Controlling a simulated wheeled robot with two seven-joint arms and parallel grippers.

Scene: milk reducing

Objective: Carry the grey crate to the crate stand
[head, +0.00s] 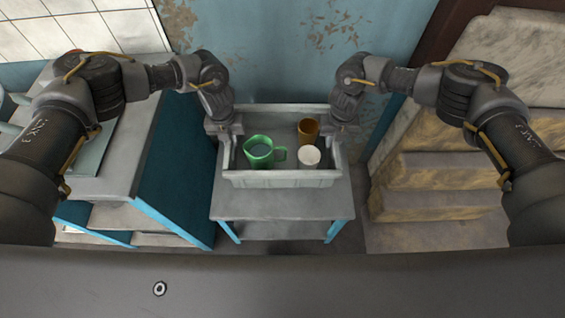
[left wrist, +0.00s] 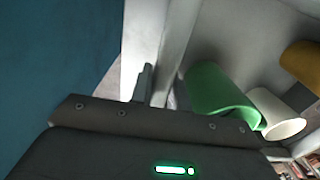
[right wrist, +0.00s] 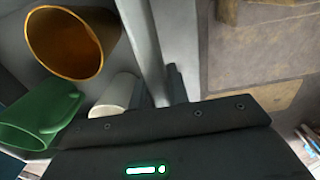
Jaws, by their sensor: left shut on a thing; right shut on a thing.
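The grey crate (head: 281,179) is in the middle of the head view, at the small grey-topped stand with blue legs (head: 281,206). I cannot tell whether it rests on the stand or hangs just above it. The crate holds a green mug (head: 258,153), a white cup (head: 309,157) and a brown cup (head: 308,130). My left gripper (head: 224,127) is shut on the crate's left wall (left wrist: 172,50). My right gripper (head: 340,127) is shut on its right wall (right wrist: 143,45). The fingertips are partly hidden in the wrist views.
A blue cabinet with a grey top (head: 165,165) stands close on the left. Tan, worn steps or stacked slabs (head: 440,172) stand on the right. A worn blue wall (head: 290,50) is behind the crate. The front part of the stand's top is bare.

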